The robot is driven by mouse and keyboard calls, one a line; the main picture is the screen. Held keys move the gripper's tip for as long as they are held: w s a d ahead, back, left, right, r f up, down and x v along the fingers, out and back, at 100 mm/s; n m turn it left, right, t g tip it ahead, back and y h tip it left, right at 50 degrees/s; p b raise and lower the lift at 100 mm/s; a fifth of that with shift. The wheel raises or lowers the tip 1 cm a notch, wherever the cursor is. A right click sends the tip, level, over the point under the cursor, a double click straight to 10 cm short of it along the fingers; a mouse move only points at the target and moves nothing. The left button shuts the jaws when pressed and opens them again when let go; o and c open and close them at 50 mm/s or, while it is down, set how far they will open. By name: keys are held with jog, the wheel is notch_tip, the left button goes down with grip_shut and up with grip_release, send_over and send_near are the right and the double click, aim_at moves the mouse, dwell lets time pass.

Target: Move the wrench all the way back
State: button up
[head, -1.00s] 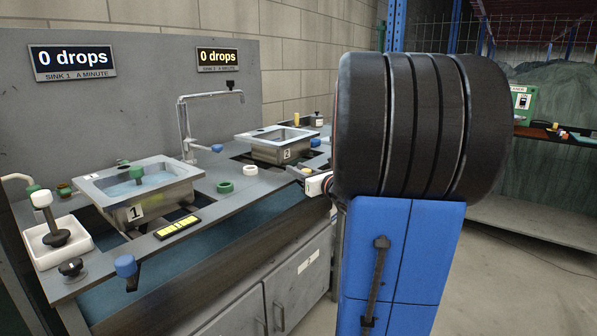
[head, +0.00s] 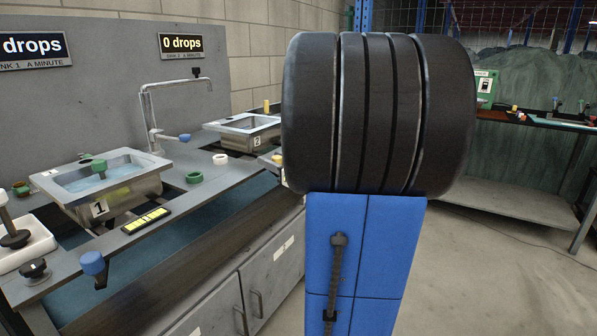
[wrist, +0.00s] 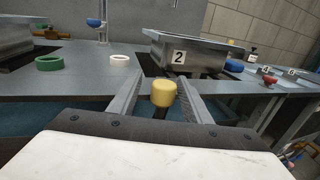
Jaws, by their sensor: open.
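My gripper (wrist: 161,76) is open in the wrist view, its two grey fingers pointing at the worktop's front edge. A yellow knob (wrist: 163,93) on a dark stem appears between the fingers, with gaps on both sides. I cannot tell whether this knob belongs to the wrench, and nothing else in view is clearly a wrench. Sink 2 (wrist: 185,52) stands just beyond the fingers in the wrist view; it also shows in the head view (head: 240,137). My gripper is hidden in the head view.
Sink 1 (head: 105,185) holds water, with a blue knob (head: 92,263) in front. A green ring (head: 194,178) and a white ring (head: 220,159) lie on the worktop. A faucet (head: 152,115) rises behind them. Floor (head: 480,270) is clear at right.

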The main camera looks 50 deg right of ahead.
jog(key=s+a, duration=0.1)
jog(key=s, duration=1.3)
jog(key=shift+s+a, duration=0.15)
dwell(0.4)
jog(key=w+a+f+n+g+y, duration=0.1)
jog(key=a+f+n+g+y, duration=0.3)
jog(key=a+n, duration=0.5)
jog(key=w+a+f+n+g+y, duration=0.1)
jog(key=a+f+n+g+y, duration=0.25)
jog(key=a, duration=0.95)
jog(key=s+a+f+n+g+h, duration=0.2)
jog(key=s+n, duration=0.4)
jog(key=n, duration=0.6)
jog(key=s+a+f+n+g+h, duration=0.3)
jog(key=s+a+f+n+h, duration=0.1)
jog(key=n, duration=0.8)
jog(key=shift+s+a+f+g, duration=0.35)
jog(key=shift+s+a+f, duration=0.15)
jog(key=shift+s+a, duration=0.65)
